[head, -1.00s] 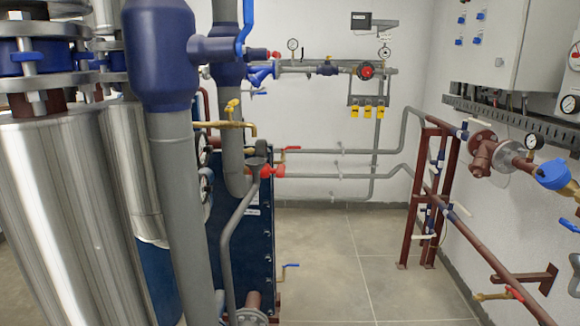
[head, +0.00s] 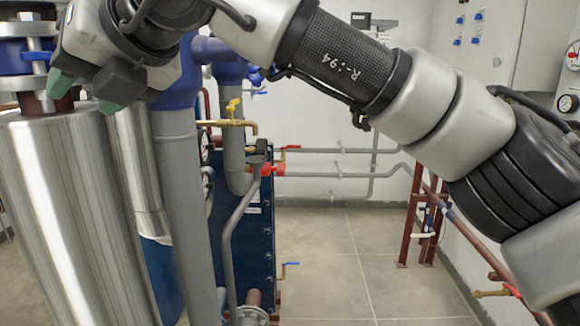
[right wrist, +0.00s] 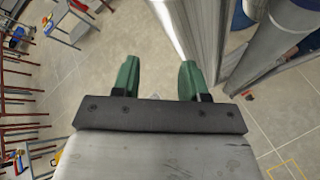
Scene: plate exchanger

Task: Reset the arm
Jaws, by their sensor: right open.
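My right arm (head: 345,62) reaches across the upper part of the head view from the right edge. Its gripper (head: 84,92) is at the upper left, in front of the top of a shiny metal cylinder (head: 70,200). In the right wrist view the two green fingers (right wrist: 158,82) stand apart with nothing between them. Tiled floor shows beyond them. I cannot tell from the head view whether the gripper touches the cylinder. My left gripper is not in view.
A grey vertical pipe (head: 180,210) and a blue plate exchanger (head: 257,240) stand right of the cylinder. Red-brown pipe frames (head: 414,218) stand by the right wall. The tiled floor (head: 335,260) in the middle is clear. My arm hides the upper gauges and valves.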

